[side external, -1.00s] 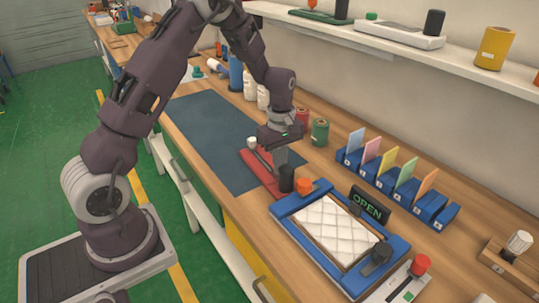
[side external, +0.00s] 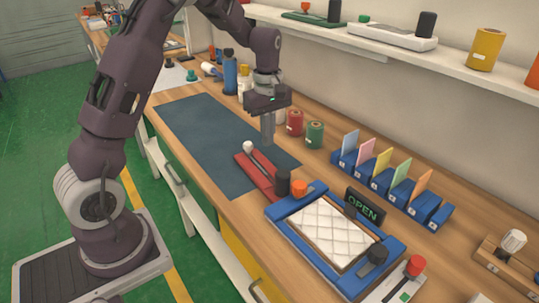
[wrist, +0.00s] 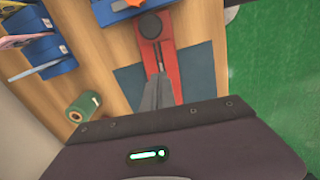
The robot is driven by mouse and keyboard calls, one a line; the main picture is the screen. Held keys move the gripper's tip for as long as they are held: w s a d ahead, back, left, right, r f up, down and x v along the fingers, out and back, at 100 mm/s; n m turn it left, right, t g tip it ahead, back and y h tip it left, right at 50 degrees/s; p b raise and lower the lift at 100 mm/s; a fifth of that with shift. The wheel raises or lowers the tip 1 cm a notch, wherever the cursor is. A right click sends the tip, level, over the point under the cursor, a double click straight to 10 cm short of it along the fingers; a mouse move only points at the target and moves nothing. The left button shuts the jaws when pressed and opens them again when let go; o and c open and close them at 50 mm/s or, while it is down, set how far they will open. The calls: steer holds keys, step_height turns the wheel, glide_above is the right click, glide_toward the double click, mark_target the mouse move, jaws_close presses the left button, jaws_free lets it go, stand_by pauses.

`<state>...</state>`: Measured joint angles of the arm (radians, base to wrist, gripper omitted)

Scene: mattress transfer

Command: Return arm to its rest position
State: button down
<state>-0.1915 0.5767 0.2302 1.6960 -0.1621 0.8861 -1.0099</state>
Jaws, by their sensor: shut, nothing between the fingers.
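My gripper (side external: 268,138) is shut and empty, pointing down above the blue-grey mat (side external: 205,140) near the red tool's far end. In the wrist view its closed fingers (wrist: 157,92) show over the red tool (wrist: 155,45). The red tool also lies at the mat's edge in the side view (side external: 256,177). A white quilted mattress (side external: 328,232) lies flat inside the blue frame (side external: 283,233), apart from my gripper. A sign reading OPEN (side external: 365,208) stands behind the frame.
Red (side external: 295,122) and green (side external: 314,134) spools stand right of my gripper. Blue card holders (side external: 390,185) line the back, below a shelf (side external: 390,50). Bottles (side external: 230,72) stand behind left. The mat's left part is clear.

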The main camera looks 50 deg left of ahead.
steer(key=s+d+r+m+t, duration=0.3)
steer(key=s+d+r+m, duration=0.55)
steer(key=s+r, duration=0.4)
steer(key=s+d+m+t, duration=0.1)
steer(key=s+d+m, duration=0.2)
steer(key=s, duration=0.3)
steer(key=s+d+r+m+t, duration=0.1)
steer(key=s+d+m, duration=0.2)
steer(key=s+m, duration=0.2)
steer(key=shift+s+r+m+t, duration=0.25)
steer(key=shift+s+m+t, duration=0.1)
steer(key=shift+s, duration=0.9)
